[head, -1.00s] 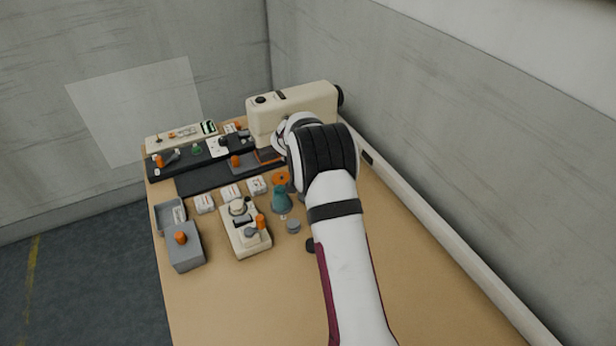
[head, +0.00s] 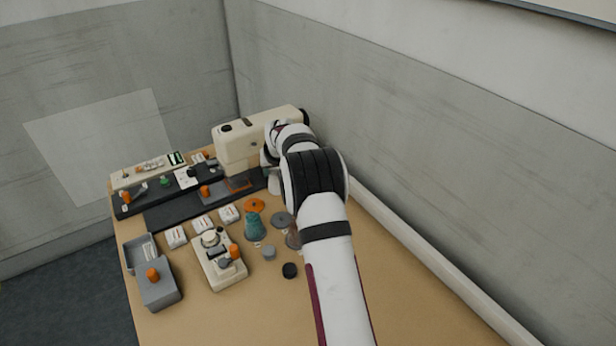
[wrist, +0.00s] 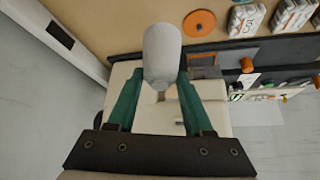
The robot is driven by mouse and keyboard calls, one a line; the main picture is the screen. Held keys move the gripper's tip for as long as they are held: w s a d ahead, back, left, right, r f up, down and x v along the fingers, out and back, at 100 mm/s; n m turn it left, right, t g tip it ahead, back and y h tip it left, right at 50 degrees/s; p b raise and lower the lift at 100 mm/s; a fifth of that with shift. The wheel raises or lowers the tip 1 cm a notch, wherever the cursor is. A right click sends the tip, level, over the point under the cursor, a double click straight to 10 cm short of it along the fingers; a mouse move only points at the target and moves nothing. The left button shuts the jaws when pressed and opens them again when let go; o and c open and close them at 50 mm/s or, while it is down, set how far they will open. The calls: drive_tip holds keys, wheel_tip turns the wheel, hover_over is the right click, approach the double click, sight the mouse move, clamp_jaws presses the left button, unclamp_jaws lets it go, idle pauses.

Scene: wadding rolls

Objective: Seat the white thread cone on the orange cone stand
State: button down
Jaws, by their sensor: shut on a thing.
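The white thread cone (wrist: 162,52) is between the teal fingers of my gripper (wrist: 162,78) in the wrist view, and the gripper is shut on it. In the head view, the cone (head: 274,185) shows below the end of my arm, beside the sewing machine. The orange cone stand (head: 254,205) is a flat orange disc on the table, to the left of and nearer than the held cone. The stand also shows in the wrist view (wrist: 199,23), bare on top and apart from the cone. My wrist hides part of the gripper in the head view.
A cream sewing machine (head: 235,148) stands behind my gripper. A teal cone (head: 256,228) stands just in front of the orange stand, with a grey disc (head: 283,219) to the right. White labelled packs (head: 229,213) lie to the left. The front right of the table is clear.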

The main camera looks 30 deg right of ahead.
drive_tip(key=shift+w+a+f+n+y, duration=0.5)
drive_tip(key=shift+w+a+f+n, duration=0.4)
drive_tip(key=shift+w+a+f, duration=0.55)
drive_tip(key=shift+w+a+f+n+y, duration=0.5)
drive_tip(key=shift+w+a+f+n, duration=0.4)
drive_tip(key=shift+w+a+f, duration=0.55)
drive_tip(key=shift+s+f, duration=0.1)
drive_tip(key=shift+f, duration=0.1)
drive_tip(key=shift+f, duration=0.4)
drive_tip(key=shift+f, duration=0.4)
